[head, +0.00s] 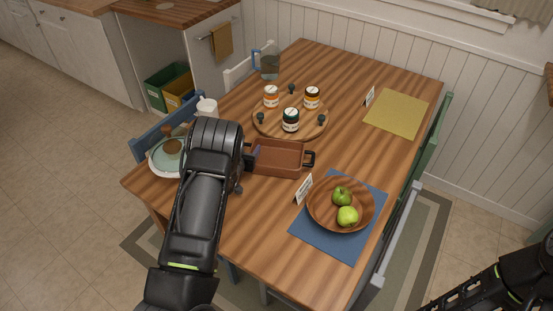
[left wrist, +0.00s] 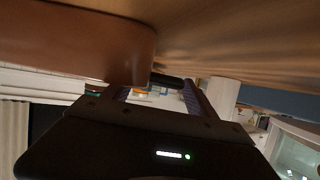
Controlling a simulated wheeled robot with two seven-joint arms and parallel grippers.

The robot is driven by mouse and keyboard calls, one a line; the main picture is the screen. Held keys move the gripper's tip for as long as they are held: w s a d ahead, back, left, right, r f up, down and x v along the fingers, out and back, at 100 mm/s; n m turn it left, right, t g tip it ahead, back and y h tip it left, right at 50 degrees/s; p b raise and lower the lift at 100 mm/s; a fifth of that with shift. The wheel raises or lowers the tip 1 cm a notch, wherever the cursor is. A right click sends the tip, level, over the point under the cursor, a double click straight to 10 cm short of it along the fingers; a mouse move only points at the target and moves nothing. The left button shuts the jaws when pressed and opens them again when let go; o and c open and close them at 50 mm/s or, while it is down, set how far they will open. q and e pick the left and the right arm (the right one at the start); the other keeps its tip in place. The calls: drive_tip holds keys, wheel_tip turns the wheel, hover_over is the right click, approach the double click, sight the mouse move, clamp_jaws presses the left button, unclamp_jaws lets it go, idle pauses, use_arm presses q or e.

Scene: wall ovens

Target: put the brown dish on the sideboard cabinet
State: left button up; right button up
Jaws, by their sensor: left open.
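The brown dish (head: 278,158) is rectangular with dark handles and stands on the wooden table. My left gripper (head: 248,159) is at the dish's left end, by the handle on that side. In the left wrist view, the dish (left wrist: 75,40) fills the upper left and its dark handle (left wrist: 166,79) shows between the spread fingers of my left gripper (left wrist: 158,88). The gripper is open. I cannot tell if it touches the handle. White cabinets with wooden tops (head: 195,9) stand at the upper left; I cannot tell which is the sideboard. My right gripper is out of view.
A round wooden board (head: 262,129) with several jars lies behind the dish. A wooden bowl (head: 318,212) with green apples sits on a blue mat (head: 316,238) at right. A yellow mat (head: 397,113) lies farther back. Chairs surround the table.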

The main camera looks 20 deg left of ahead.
use_arm(q)
drive_tip(key=shift+c, duration=0.3)
clamp_jaws()
idle(0.4)
drive_tip(key=shift+w+r, duration=0.1)
